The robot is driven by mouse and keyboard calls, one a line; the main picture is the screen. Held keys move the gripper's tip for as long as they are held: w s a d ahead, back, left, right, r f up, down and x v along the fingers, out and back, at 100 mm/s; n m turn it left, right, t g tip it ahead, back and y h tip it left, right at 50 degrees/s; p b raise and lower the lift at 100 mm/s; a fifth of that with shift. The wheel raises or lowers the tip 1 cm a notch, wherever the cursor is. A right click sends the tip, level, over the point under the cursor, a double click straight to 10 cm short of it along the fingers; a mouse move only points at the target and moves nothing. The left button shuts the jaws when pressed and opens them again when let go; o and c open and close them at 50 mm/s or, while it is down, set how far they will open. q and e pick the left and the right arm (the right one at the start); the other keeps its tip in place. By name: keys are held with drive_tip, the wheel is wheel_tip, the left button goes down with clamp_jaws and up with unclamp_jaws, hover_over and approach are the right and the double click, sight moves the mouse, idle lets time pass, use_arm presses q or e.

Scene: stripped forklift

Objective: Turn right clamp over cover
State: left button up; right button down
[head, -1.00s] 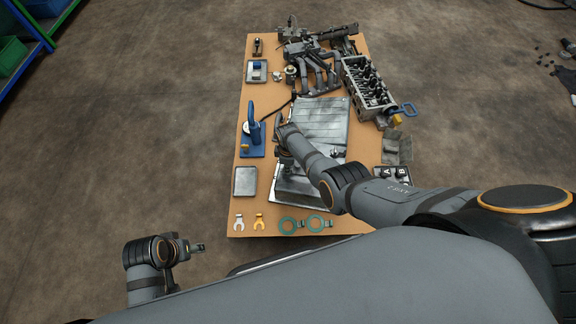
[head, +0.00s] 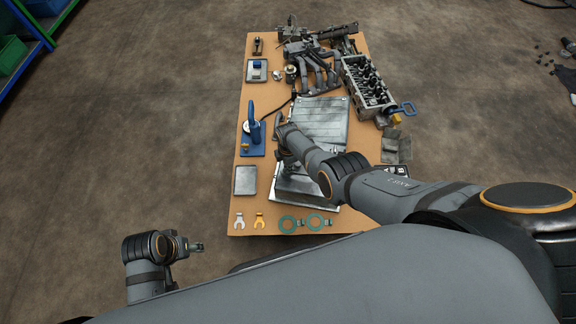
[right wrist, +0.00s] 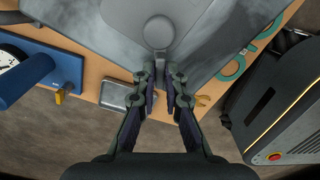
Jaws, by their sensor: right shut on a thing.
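The grey metal cover (head: 320,112) lies on the middle of the wooden table, partly hidden by my right arm. In the right wrist view its grey surface (right wrist: 225,35) fills the top. A grey clamp (right wrist: 157,32) with a rounded end sits at the cover, and my right gripper (right wrist: 160,75) is shut on its narrow lower part. In the head view the right fingers and the clamp are mostly hidden by my wrist. My left gripper (head: 197,246) is off the table at the lower left, away from the cover; its jaws are too small to read.
A blue gauge stand (head: 252,138) and a metal tray (head: 245,181) stand left of the cover. Green rings (head: 289,224) and a yellow fork piece (head: 259,220) lie at the near edge. An engine block (head: 367,83) stands at the far right. Floor left of the table is clear.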

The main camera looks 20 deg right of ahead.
idle(0.3)
drive_tip(key=c, duration=1.7)
unclamp_jaws()
wheel_tip(320, 180, up, 12)
drive_tip(key=shift+s, duration=0.1)
